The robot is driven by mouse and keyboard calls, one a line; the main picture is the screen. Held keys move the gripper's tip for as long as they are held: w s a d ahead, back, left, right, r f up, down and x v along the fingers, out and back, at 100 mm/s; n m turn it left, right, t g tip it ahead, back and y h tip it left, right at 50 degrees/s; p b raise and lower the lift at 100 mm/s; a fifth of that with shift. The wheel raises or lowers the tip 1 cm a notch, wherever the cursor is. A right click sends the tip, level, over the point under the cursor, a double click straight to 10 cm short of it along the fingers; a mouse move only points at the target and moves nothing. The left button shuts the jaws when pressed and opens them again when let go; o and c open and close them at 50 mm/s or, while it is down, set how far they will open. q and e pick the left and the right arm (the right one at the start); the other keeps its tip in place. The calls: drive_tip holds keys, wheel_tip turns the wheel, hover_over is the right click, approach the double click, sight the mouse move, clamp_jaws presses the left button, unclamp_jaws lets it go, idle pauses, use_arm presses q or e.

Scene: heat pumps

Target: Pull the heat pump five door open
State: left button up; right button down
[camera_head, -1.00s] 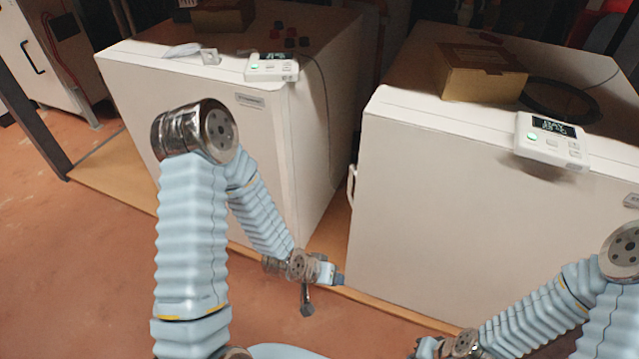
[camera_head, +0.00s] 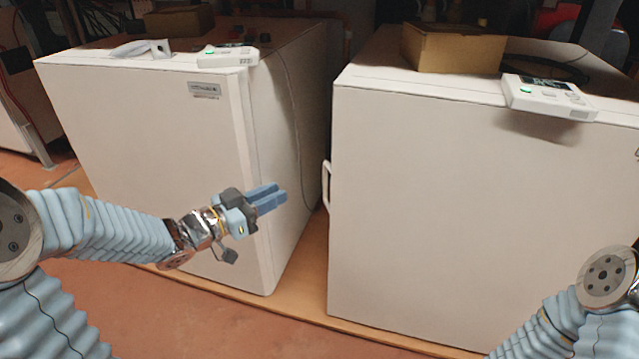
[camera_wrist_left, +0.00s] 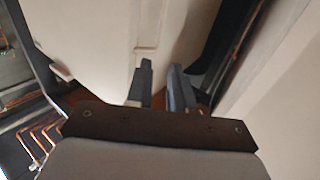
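Two white heat pump cabinets fill the head view, a left one (camera_head: 150,140) and a right one (camera_head: 470,210). Both front doors look shut. I cannot read which one is number five. A white handle (camera_head: 326,186) sticks out at the left edge of the right cabinet. My left gripper (camera_head: 278,197) is in front of the left cabinet's right edge, left of that handle and apart from it. Its two blue fingers point right, with a narrow gap and nothing between them. The fingers also show in the left wrist view (camera_wrist_left: 163,85). My right gripper is out of view.
Control panels with green lights sit on the left cabinet's top edge (camera_head: 230,56) and the right one's (camera_head: 548,96). A cardboard box (camera_head: 453,50) lies on the right cabinet. A gap separates the cabinets. Copper pipes (camera_wrist_left: 38,135) show in the left wrist view. Reddish floor lies in front.

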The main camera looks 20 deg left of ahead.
use_arm(q)
drive_tip(key=b+x, duration=0.1)
drive_tip(key=x, duration=1.1)
drive_tip(key=shift+w+d+b, duration=0.2)
drive_tip(key=shift+w+b, duration=0.15)
clamp_jaws()
idle(0.7)
